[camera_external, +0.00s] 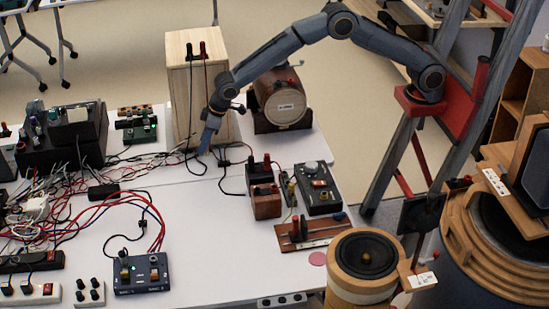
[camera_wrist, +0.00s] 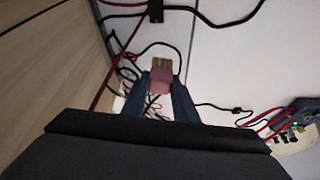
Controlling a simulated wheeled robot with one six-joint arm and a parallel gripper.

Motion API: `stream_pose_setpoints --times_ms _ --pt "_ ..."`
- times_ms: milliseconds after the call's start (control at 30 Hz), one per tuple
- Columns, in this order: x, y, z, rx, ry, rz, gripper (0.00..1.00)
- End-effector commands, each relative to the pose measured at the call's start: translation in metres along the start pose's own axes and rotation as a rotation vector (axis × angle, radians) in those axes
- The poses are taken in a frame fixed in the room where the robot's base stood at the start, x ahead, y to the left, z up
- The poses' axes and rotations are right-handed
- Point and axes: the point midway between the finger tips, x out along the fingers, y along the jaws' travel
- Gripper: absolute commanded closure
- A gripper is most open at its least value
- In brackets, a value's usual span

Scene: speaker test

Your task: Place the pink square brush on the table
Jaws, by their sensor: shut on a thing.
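The pink square brush (camera_wrist: 161,78) shows in the wrist view, between the two blue-grey fingers of my gripper (camera_wrist: 160,90). My gripper is shut on it. The brush has a pink body and a paler yellowish end that points away from me. In the external view my gripper (camera_external: 206,142) points down, low over the white table (camera_external: 205,240), in front of the wooden box. I cannot make out the brush there, and I cannot tell whether it touches the table.
A tall wooden box (camera_external: 185,95) stands close to my gripper, with a round wooden speaker (camera_external: 283,100) to the right. Loose cables (camera_external: 90,190) spread to the left. A blue device (camera_external: 141,273) and a large speaker (camera_external: 365,256) stand in front. The table's middle front is clear.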

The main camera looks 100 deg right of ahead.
Motion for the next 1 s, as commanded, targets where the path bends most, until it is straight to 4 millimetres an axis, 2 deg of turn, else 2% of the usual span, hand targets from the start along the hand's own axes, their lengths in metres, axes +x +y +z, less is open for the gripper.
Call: stream_pose_setpoints --times_ms 467,967,1000 --pt "0.059 0.0 0.025 -0.001 -0.001 0.0 0.96" --pt "0.068 0.0 0.028 -0.001 0.0 0.0 0.96" --pt "0.067 0.0 0.028 -0.001 0.0 0.0 0.67"
